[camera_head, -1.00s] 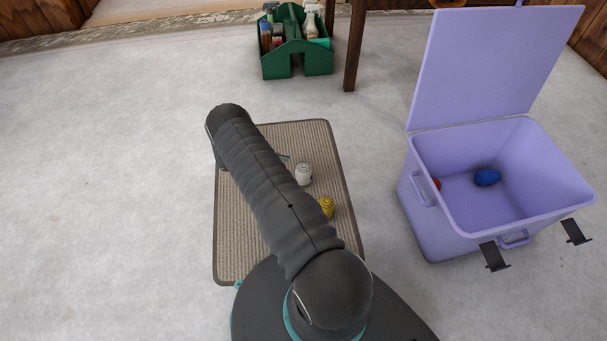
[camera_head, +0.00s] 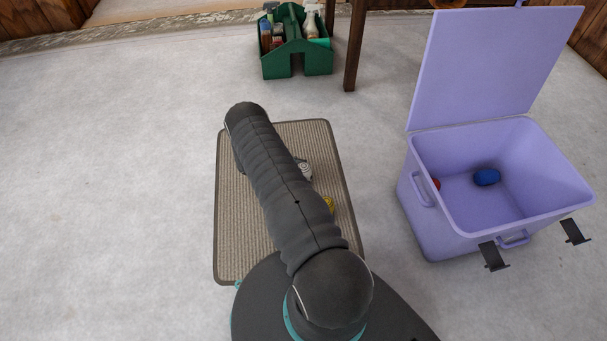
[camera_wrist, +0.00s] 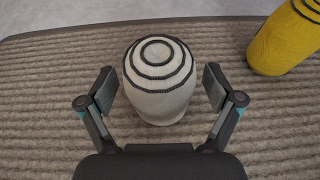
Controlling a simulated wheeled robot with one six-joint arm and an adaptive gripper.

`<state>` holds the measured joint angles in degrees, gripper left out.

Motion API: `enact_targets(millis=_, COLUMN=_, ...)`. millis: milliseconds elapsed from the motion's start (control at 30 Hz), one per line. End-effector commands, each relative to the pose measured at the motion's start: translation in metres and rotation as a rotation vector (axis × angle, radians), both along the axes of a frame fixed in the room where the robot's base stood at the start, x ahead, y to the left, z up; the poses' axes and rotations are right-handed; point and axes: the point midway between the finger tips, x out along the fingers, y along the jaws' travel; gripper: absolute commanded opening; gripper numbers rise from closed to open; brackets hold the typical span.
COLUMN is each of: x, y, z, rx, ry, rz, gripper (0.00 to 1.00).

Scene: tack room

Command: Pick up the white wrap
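The white wrap (camera_wrist: 159,92) is a rolled bandage with dark rings on its top end. It stands upright on a ribbed beige mat (camera_wrist: 40,110). In the wrist view my gripper (camera_wrist: 159,88) is open, with one finger on each side of the wrap and a small gap at both sides. In the head view the wrap (camera_head: 305,170) is partly hidden behind my arm, and my gripper is hidden there.
A lilac box (camera_head: 425,225) with its lid up stands to the right, holding a blue wrap (camera_head: 487,177) and a red one (camera_head: 436,184). A green tote (camera_head: 297,62) with bottles sits at the back near a wooden leg (camera_head: 354,50). Pale floor at left is clear.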

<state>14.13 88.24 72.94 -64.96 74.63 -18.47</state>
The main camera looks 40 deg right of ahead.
Motion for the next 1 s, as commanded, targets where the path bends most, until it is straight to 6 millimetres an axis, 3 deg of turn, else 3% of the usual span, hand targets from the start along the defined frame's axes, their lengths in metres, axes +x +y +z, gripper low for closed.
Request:
enact_targets(millis=33, x=0.0, y=0.0, z=0.0, rx=0.0, ry=0.0, rz=0.0, gripper=0.73)
enact_targets(millis=200, x=0.0, y=0.0, z=0.0, rx=-0.001, ry=-0.001, rz=0.0, gripper=0.3)
enact_targets(millis=233, x=0.0, y=0.0, z=0.0, rx=0.0, ry=0.0, rz=-0.001, gripper=0.26)
enact_targets(millis=667, x=0.001, y=0.0, z=0.008, rx=0.0, ry=-0.002, rz=-0.001, gripper=0.26)
enact_targets(millis=900, x=0.002, y=0.0, z=0.042, rx=-0.001, ry=-0.003, rz=-0.001, gripper=0.26)
enact_targets(millis=1000, x=-0.015, y=-0.014, z=0.055, rx=0.0, ry=0.0, rz=-0.005, gripper=0.26)
